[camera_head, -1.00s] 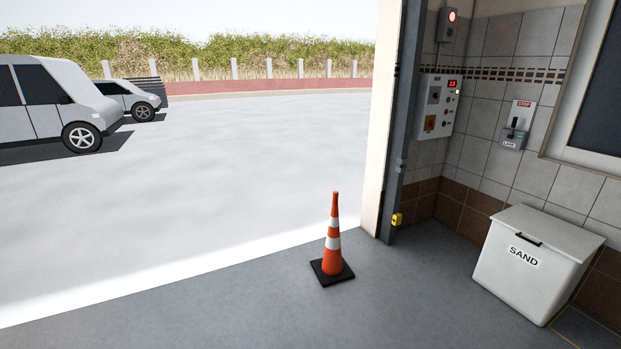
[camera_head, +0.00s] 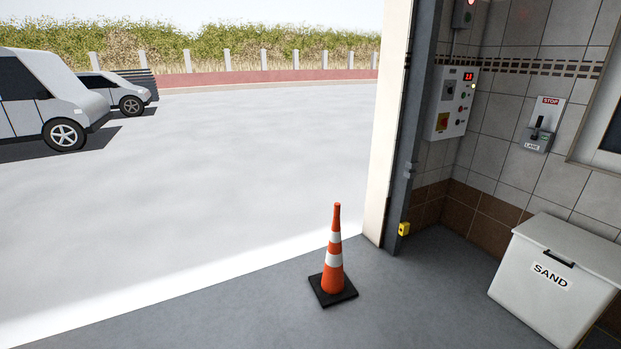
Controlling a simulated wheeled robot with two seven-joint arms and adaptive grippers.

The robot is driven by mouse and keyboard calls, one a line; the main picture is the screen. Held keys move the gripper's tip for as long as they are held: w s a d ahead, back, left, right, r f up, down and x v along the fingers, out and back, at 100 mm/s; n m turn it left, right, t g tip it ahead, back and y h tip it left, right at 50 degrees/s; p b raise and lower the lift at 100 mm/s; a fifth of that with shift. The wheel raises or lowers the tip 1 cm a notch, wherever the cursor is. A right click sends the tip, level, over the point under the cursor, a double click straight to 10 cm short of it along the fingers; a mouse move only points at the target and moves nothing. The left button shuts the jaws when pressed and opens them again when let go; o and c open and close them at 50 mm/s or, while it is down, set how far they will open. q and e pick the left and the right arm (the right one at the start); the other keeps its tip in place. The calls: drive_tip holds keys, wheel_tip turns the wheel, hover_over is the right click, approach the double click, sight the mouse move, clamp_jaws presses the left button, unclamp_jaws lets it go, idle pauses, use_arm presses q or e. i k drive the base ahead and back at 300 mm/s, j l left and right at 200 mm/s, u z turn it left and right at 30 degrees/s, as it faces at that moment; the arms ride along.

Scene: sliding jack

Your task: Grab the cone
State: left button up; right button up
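The cone (camera_head: 334,262) is orange with two white bands and a square black base. It stands upright on the grey floor, just inside the bright edge of the doorway, low and near the middle of the head view. Nothing touches or covers it. Neither of my grippers shows in the head view.
A door post (camera_head: 395,150) stands right of the cone, with a small yellow device (camera_head: 403,229) low on it. A white sand bin (camera_head: 556,284) stands at the right by the tiled wall (camera_head: 490,150). Floor around the cone is clear. Parked cars (camera_head: 50,100) are outside at left.

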sight(332, 286)
drive_tip(key=i, duration=0.9)
drive_tip(key=i+z, duration=0.15)
drive_tip(key=i, duration=0.3)
drive_tip(key=i+j+z, duration=0.15)
drive_tip(key=i, duration=0.25)
drive_tip(key=i+j+z, duration=0.15)
drive_tip(key=i+z, duration=0.15)
drive_tip(key=i, duration=0.15)
drive_tip(key=i+j+z, duration=0.35)
drive_tip(key=i+l, duration=0.05)
drive_tip(key=i, duration=0.05)
